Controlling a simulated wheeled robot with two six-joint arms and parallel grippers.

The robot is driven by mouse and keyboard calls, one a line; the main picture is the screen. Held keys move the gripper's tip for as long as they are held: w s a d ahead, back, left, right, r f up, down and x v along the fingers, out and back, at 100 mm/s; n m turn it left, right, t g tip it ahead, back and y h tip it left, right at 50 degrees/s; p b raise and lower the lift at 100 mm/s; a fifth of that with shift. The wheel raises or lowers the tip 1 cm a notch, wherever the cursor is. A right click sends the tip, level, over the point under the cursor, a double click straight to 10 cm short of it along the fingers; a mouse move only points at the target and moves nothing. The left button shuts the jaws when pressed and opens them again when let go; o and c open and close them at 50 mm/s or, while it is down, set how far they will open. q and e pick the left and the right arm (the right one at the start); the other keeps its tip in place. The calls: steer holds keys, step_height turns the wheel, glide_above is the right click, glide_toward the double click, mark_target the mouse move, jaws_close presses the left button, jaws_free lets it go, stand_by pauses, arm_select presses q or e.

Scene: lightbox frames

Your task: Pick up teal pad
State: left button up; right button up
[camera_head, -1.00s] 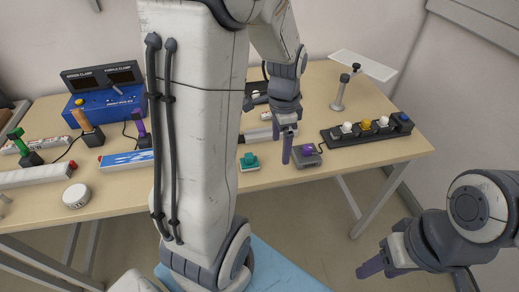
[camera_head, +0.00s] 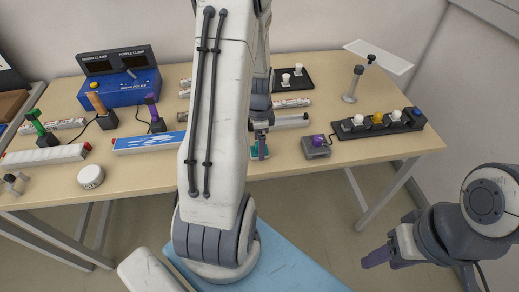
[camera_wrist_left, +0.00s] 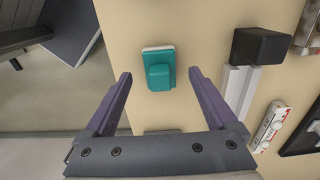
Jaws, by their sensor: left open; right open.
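The teal pad (camera_wrist_left: 159,74) lies on the table, a small teal block on a white-edged base. In the left wrist view it sits ahead of and between the two purple fingers of my left gripper (camera_wrist_left: 160,90), which is open and empty. In the head view my left gripper (camera_head: 260,146) is over the table's front part, and it hides most of the teal pad (camera_head: 253,153). My right gripper (camera_head: 378,258) is open off the table's front right, far from the pad.
A grey box with a purple knob (camera_head: 316,146) stands just right of the pad. A black strip with several knobs (camera_head: 378,122) lies farther right. A blue console (camera_head: 119,82), a white round puck (camera_head: 91,176) and a blue-white strip (camera_head: 148,142) are at left.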

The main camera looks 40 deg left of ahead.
arm_select(q)
steer(key=shift+f, duration=0.95)
jaws_close()
steer(key=shift+r, duration=0.1)
steer(key=shift+r, duration=0.55)
step_height(320, 180, up, 3)
steer(key=shift+w+f, duration=0.1)
steer(key=s+d+r+b, duration=0.1)
steer(key=s+d+r, duration=0.5)
steer(key=d, duration=0.3)
steer(key=shift+s+d+r, duration=0.35)
steer(key=shift+r, duration=0.15)
